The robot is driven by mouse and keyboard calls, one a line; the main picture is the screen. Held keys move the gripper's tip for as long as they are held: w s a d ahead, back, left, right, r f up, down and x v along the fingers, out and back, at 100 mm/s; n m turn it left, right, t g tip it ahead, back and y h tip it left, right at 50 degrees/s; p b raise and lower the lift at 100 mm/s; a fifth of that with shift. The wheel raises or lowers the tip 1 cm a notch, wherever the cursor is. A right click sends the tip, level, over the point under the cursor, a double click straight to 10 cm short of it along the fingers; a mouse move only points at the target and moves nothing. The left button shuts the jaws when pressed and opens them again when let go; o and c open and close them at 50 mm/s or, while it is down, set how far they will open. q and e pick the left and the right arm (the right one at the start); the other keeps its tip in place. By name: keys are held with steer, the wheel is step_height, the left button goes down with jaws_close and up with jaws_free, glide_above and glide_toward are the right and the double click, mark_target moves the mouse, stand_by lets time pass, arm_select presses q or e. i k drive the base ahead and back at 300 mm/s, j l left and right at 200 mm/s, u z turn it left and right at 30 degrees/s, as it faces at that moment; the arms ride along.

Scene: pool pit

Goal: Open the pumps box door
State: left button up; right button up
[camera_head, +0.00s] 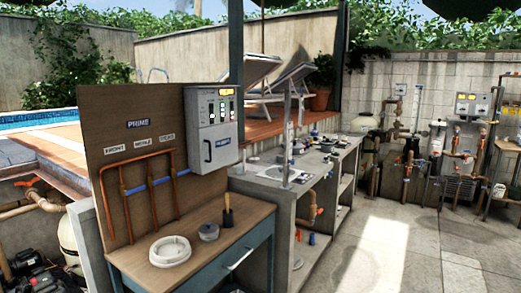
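A light grey pumps box (213,128) is mounted at the right end of an upright wooden board, above a workbench. Its front has small displays and coloured indicators at the top and a blue label lower right. The box door (221,152) appears shut. A dark vertical handle (207,150) is at the left side of its front. Neither of my grippers shows in the head view.
The wooden board (95,110) carries copper and blue pipes. The workbench (205,245) below holds a white ring-shaped part (170,251), a small round container (209,232) and a dark-handled tool (228,211). A concrete counter (285,192) stands right of the bench. Paved floor (400,250) is open farther right.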

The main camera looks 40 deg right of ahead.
mark_target(218, 144)
steer(key=z, duration=1.2)
steer(key=i, duration=0.3)
